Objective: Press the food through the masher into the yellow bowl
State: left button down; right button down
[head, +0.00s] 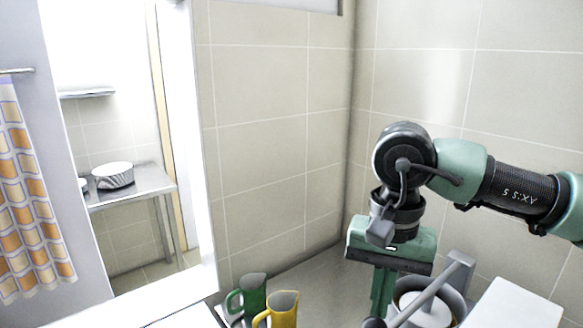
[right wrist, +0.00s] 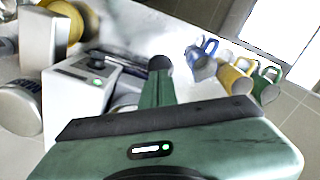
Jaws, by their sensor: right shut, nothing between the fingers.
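My right gripper (head: 380,296) points down at the lower middle of the head view, its green fingers together and empty. In the right wrist view its fingers (right wrist: 157,92) reach toward a dark rounded end. A grey round vessel with a pale inside and a slanting grey lever, which looks like the masher (head: 456,272), stands just right of the gripper. I cannot tell whether they touch. A yellow rounded thing (right wrist: 68,20), possibly the yellow bowl, shows at the upper left of the right wrist view, partly hidden by a white block. No food is clearly visible. My left gripper is out of view.
A green jug (head: 250,297) and a yellow jug (head: 283,308) stand left of my gripper. A blue jug (right wrist: 200,55) shows beside them in the right wrist view. A white slotted appliance (right wrist: 75,97) and a metal pot (right wrist: 20,108) stand left. Tiled walls close the corner.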

aim_at(377, 322)
jog(key=shift+f, duration=0.25)
jog(key=shift+f+b, duration=1.1)
jog(key=shift+b, duration=0.05)
jog(key=shift+s+f, duration=0.15)
dwell(2.4)
notch_tip(377, 322, up, 2)
jog(key=shift+r+p, duration=0.15)
jog(key=shift+p, duration=0.6)
jog(key=shift+w+r+p, duration=0.2)
jog(key=shift+r+p, duration=1.15)
jog(key=shift+r, duration=0.95)
